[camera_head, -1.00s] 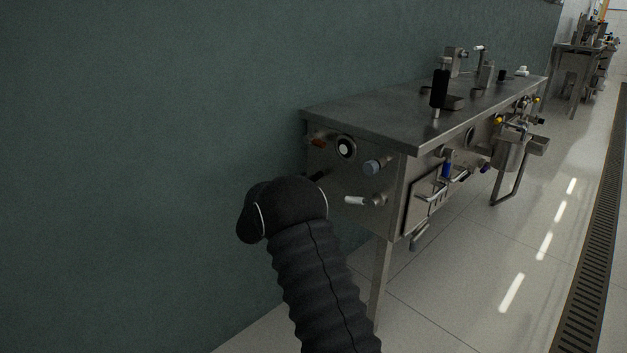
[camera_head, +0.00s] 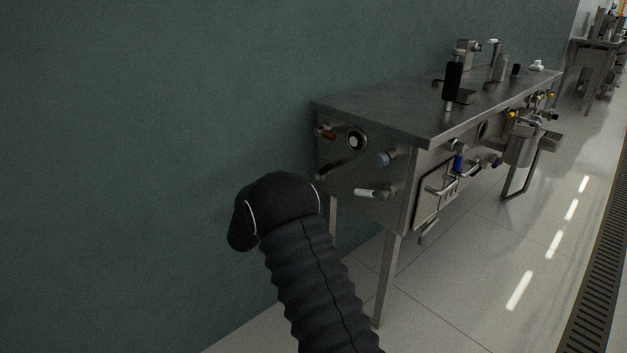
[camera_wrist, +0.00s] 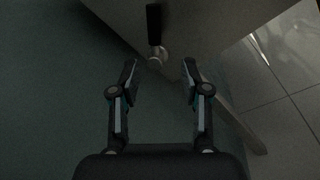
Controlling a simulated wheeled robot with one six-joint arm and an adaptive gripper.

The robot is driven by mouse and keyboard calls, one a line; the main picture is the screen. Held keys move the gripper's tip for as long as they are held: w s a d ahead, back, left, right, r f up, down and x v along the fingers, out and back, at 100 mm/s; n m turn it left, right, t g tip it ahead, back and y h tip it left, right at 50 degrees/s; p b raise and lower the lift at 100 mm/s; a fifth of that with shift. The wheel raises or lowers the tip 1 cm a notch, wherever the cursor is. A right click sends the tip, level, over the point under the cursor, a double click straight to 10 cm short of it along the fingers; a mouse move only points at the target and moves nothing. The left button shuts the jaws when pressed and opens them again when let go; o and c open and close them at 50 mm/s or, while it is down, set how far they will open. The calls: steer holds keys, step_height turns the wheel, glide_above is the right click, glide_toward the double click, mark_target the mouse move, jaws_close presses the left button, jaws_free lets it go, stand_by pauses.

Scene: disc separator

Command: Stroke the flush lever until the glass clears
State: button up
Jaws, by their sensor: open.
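In the wrist view my gripper (camera_wrist: 160,64) is open and empty. A black-handled lever (camera_wrist: 154,25) with a bright metal hub lies just beyond the fingertips, roughly centred between them; I see no contact. In the head view the end panel of the steel machine (camera_head: 339,180) carries a round glass port (camera_head: 356,140), a brown-handled lever (camera_head: 326,133), a black-handled lever (camera_head: 322,171) and a white-handled lever (camera_head: 366,193). No label shows which is the flush lever, and the glass is too small to judge its clarity. My arm hides the gripper in the head view.
A blue-grey knob (camera_head: 384,159) sticks out of the end panel. The steel worktop (camera_head: 395,105) overhangs it, and a table leg (camera_head: 386,280) stands below. The green wall (camera_head: 120,150) runs close on the left.

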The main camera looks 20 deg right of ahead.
mark_target(325, 168)
steer(key=shift+w+d+r+m+g+h+b, duration=0.1)
steer(key=shift+w+d+r+m+g+h, duration=0.1)
steer(key=shift+w+d+r+m+g, duration=0.9)
steer(key=shift+w+d+r+m+g+h+b, duration=0.15)
steer(key=shift+w+d+r+m+g, duration=0.3)
steer(key=shift+d+g, duration=1.4)
steer(key=shift+w+d+r+m+g+h+b, duration=0.2)
steer(key=shift+w+d+r+m+g, duration=0.55)
steer(key=shift+d, duration=1.25)
steer(key=shift+s+f, duration=0.1)
steer(key=shift+f, duration=0.05)
jaws_close()
